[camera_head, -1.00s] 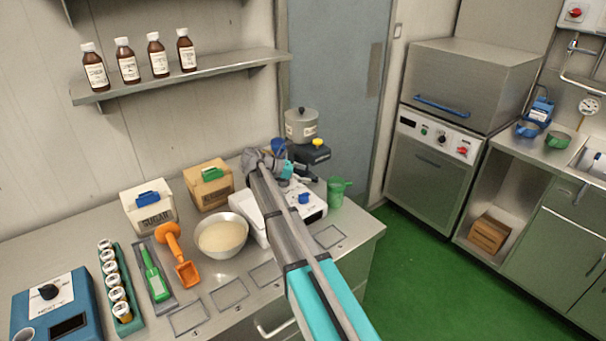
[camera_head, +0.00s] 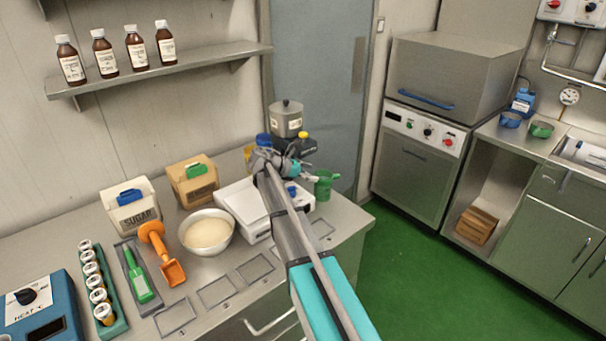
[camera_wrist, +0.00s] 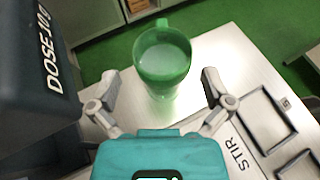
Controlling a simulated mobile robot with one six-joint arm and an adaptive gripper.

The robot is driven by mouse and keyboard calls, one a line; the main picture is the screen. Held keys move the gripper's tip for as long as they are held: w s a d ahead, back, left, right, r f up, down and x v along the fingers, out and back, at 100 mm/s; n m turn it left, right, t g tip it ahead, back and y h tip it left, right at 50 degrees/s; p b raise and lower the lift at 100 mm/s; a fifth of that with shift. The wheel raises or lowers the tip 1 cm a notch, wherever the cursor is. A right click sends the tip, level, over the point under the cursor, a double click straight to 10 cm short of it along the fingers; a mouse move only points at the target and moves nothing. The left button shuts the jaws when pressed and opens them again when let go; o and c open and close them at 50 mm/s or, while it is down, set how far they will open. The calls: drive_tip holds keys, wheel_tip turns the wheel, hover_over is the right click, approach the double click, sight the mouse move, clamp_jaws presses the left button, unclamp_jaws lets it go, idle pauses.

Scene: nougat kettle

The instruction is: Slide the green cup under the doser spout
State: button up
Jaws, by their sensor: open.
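The green cup (camera_head: 324,188) stands upright at the right end of the counter, right of the white scale. In the wrist view the cup (camera_wrist: 163,62) is ahead, between the fingertips of my gripper (camera_wrist: 160,82), its handle on the far side. My gripper (camera_head: 308,176) is open, with one finger on each side of the cup; I cannot tell whether they touch it. The dark doser (camera_head: 300,147), with a yellow knob and a grey pot on top, stands at the back. Its wall marked DOSE 10 g (camera_wrist: 45,65) fills the left of the wrist view. I cannot make out its spout.
The white scale (camera_head: 237,205) is under and left of my arm. A bowl of powder (camera_head: 207,232), an orange scoop (camera_head: 163,250) and two ingredient boxes stand farther left. Marked squares line the counter's front. The counter's right edge is near the cup.

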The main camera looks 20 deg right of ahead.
sight(328, 175)
drive_tip(key=shift+b+x, duration=0.9)
drive_tip(key=shift+x, duration=2)
drive_tip(key=c, duration=1.1)
drive_tip(key=shift+w+a, duration=0.4)
drive_tip(key=shift+w, duration=0.35)
